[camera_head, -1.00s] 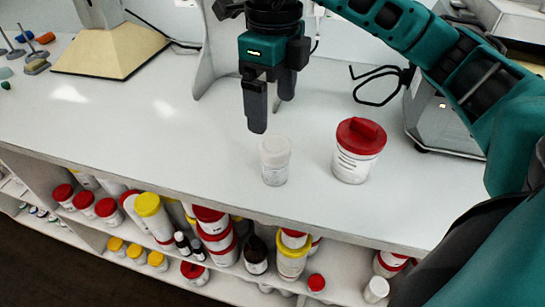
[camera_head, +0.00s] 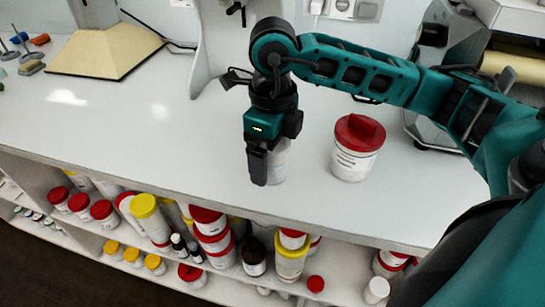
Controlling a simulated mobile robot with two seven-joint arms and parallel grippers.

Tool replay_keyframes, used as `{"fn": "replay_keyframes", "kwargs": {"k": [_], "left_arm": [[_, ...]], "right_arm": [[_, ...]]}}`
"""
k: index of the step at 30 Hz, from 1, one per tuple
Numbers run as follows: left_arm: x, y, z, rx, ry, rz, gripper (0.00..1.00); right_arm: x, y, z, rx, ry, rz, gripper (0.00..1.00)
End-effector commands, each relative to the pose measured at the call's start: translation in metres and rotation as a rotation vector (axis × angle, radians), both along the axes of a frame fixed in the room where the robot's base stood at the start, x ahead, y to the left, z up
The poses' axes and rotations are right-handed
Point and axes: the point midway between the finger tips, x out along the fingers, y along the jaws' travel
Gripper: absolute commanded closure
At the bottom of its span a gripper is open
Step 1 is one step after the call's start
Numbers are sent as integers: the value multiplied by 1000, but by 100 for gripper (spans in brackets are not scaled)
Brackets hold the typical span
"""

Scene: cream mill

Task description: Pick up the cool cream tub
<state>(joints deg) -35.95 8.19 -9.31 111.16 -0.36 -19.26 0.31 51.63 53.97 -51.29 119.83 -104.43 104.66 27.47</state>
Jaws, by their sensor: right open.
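The task's tub looks to be the small white tub (camera_head: 280,163) on the white counter, though I cannot read a label. My right gripper (camera_head: 268,168) is down over it, open, with a dark finger in front of the tub. The gripper hides the tub's lid and left part, and the far finger is hidden. I cannot tell whether the fingers touch the tub. My left gripper is not in view.
A larger white tub with a red lid (camera_head: 356,150) stands right of my gripper. A grey machine (camera_head: 435,135) stands behind it. The counter (camera_head: 130,130) is clear to the left. Shelves below hold several tubs and bottles.

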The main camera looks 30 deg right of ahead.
Motion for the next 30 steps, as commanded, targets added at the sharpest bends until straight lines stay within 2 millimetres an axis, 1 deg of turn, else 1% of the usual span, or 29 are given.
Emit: {"fn": "replay_keyframes", "kwargs": {"k": [4, 23, 30], "left_arm": [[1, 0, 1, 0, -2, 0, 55], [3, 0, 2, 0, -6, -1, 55], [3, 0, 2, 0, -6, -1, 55]], "right_arm": [[0, 0, 0, 0, 0, 0, 10], [0, 0, 1, 0, 0, 0, 71], [0, 0, 2, 0, -1, 0, 71]]}}
